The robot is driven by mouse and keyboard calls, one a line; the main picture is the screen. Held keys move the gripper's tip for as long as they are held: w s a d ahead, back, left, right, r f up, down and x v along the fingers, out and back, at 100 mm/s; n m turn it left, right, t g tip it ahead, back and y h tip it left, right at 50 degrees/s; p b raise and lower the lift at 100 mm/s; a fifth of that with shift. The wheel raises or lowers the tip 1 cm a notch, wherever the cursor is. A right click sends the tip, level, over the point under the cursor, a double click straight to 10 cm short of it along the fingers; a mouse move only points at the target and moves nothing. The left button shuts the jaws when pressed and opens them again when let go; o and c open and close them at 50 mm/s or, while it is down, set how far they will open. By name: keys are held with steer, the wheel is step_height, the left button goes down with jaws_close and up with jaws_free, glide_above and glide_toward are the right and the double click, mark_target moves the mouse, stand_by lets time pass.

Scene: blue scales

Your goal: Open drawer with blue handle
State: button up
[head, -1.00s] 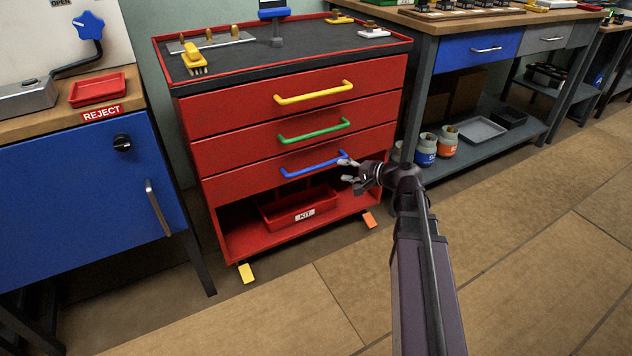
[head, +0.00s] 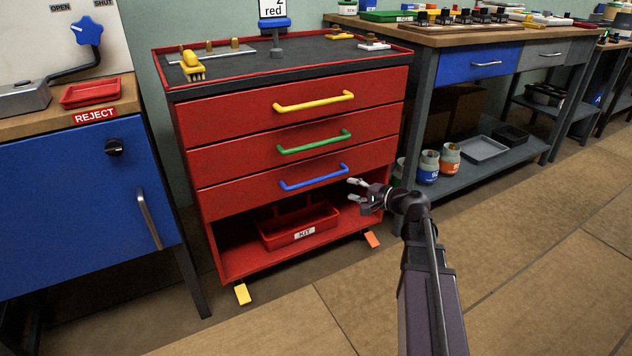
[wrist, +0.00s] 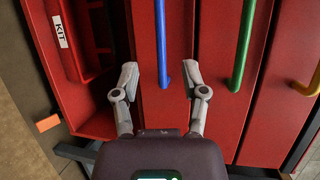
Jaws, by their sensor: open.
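The red cabinet has three drawers, all shut. The blue handle (head: 314,178) is on the lowest drawer (head: 225,198), below the green handle (head: 315,142) and the yellow handle (head: 314,101). My gripper (head: 353,190) is open and empty, just right of the blue handle's right end in the head view. In the wrist view the blue handle (wrist: 160,40) runs down towards the gap between the open fingers (wrist: 160,77). Its near end lies between the fingertips in the picture; I cannot tell whether they touch it.
Below the drawers is an open shelf with a red KIT tray (head: 299,227). A blue cabinet (head: 80,205) stands at the left. A workbench (head: 425,90) with bottles on its lower shelf stands at the right. The floor in front is clear.

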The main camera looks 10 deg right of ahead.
mark_target(318, 181)
steer(key=b+x, duration=0.2)
steer(key=x, duration=1.1)
steer(key=shift+w+a+f, duration=0.1)
steer(key=shift+w+a, duration=0.1)
steer(key=shift+w, duration=0.05)
steer(key=shift+a, duration=0.1)
jaws_close()
